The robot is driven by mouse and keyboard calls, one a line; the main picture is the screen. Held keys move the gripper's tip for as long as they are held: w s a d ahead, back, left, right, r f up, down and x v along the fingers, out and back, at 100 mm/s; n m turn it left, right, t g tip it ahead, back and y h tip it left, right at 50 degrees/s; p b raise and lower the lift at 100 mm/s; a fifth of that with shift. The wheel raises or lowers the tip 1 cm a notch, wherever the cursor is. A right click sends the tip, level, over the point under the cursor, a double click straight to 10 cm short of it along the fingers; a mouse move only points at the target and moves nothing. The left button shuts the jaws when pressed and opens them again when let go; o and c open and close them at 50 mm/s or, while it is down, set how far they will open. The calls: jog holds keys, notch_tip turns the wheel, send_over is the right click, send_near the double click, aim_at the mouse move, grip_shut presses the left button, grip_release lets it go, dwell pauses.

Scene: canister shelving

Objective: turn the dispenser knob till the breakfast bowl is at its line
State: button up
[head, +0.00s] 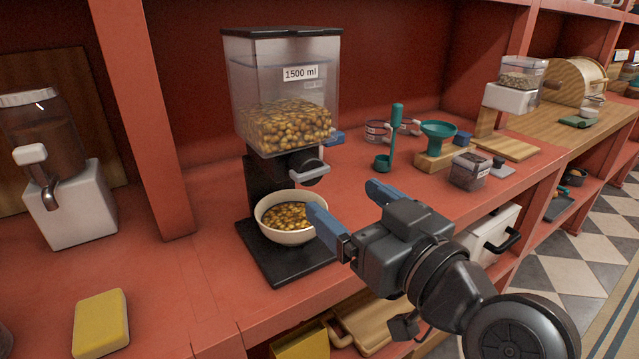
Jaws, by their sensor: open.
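The dispenser (288,85) has a clear hopper marked 1500 ml, partly filled with brown cereal pieces, on a black stand. Its knob (312,169) with a grey handle sits at the front below the hopper. The cream breakfast bowl (290,235) stands upright on the black base under the outlet and holds cereal. Its line cannot be made out. My gripper (345,213) is open, with its blue-tipped fingers apart and nothing visible between them. It is in front and to the right of the knob, with one fingertip overlapping the bowl's right rim in the picture; contact cannot be told.
A green scoop (392,140), a green funnel on a stand (437,135) and a small clear box (469,171) stand to the right. A white dispenser (70,203) and yellow sponge (101,322) are at left, past a red post (145,120).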

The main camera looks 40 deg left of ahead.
aim_at(315, 176)
jog(key=p+x, duration=0.1)
jog(key=x, duration=0.7)
jog(key=shift+r+p, duration=0.15)
jog(key=shift+p, duration=0.15)
jog(key=c, duration=1.1)
jog(key=shift+o, duration=0.2)
